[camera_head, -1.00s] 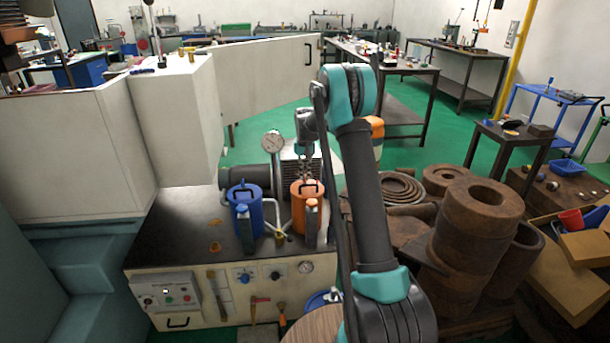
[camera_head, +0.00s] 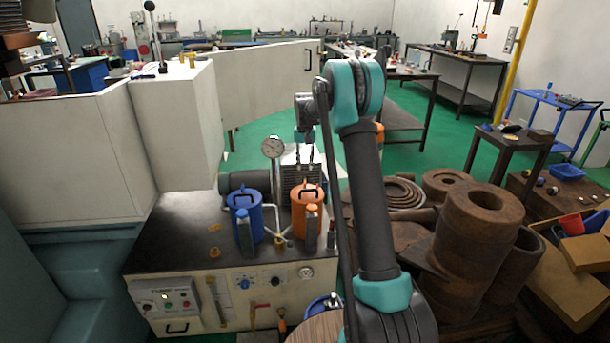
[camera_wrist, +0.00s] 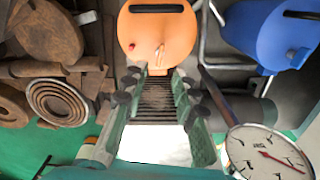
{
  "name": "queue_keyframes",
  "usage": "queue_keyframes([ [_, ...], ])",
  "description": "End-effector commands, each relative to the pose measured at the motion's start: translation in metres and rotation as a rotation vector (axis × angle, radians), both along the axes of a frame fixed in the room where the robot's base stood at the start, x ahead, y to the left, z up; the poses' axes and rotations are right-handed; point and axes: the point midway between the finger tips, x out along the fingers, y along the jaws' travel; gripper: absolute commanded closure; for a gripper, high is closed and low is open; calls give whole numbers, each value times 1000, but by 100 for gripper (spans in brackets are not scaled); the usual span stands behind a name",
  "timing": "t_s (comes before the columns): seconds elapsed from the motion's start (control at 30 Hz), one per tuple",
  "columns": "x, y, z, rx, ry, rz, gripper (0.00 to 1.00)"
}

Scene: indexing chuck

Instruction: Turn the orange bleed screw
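The orange canister (camera_head: 306,204) stands on the dark bench top, right of the blue canister (camera_head: 245,213). In the wrist view the orange canister (camera_wrist: 172,32) is at the top, with a dark handle, a small red knob (camera_wrist: 127,48) and a pale thin stem (camera_wrist: 158,53) on its top. I cannot tell which of these, if any, is the bleed screw. My gripper (camera_head: 305,160) is above and behind the canister in the head view. In the wrist view my gripper (camera_wrist: 157,85) has its fingers apart and nothing between them, clear of the canister.
A dial gauge (camera_head: 272,148) stands left of my gripper, close to one finger in the wrist view. A finned block (camera_head: 300,175) lies behind the canisters. Rusty cylinders (camera_head: 475,230) crowd the right.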

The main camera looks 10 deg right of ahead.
Motion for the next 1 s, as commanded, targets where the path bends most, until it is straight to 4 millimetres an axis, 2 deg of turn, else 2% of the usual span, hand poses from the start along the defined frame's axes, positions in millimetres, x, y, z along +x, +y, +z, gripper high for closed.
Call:
queue_keyframes([
  [0.1,0,0,21,0,0,0,72],
  [0.3,0,0,41,0,0,0,72],
  [0.73,-1,0,46,0,-1,1,72],
  [0.87,-16,-3,50,1,-15,8,72],
  [1.0,-52,-9,57,3,-48,27,72],
])
